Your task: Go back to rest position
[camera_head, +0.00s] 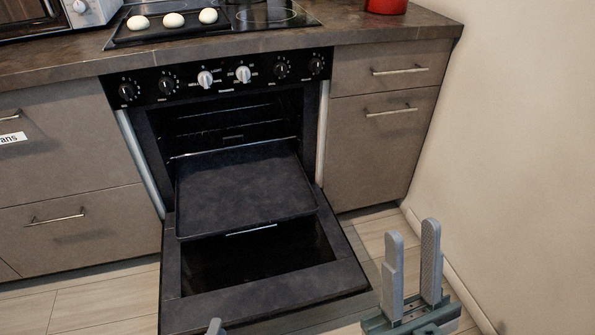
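My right gripper (411,265) stands at the lower right in the head view, fingers pointing up. Its two grey fingers are apart with nothing between them. Only a grey fingertip of my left gripper (215,326) shows at the bottom edge, over the lower part of the oven door; the rest is out of frame. The oven door (265,292) is folded down and open. A dark empty tray (245,188) sticks out of the oven above the door. Both grippers are apart from the tray.
A dark tray (145,33) with white buns sits on the cooktop. A red pot (386,5) stands at the back right of the counter (415,25). Drawers flank the oven, and a wall (510,130) bounds the right side. Pale floor (90,303) is clear at the lower left.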

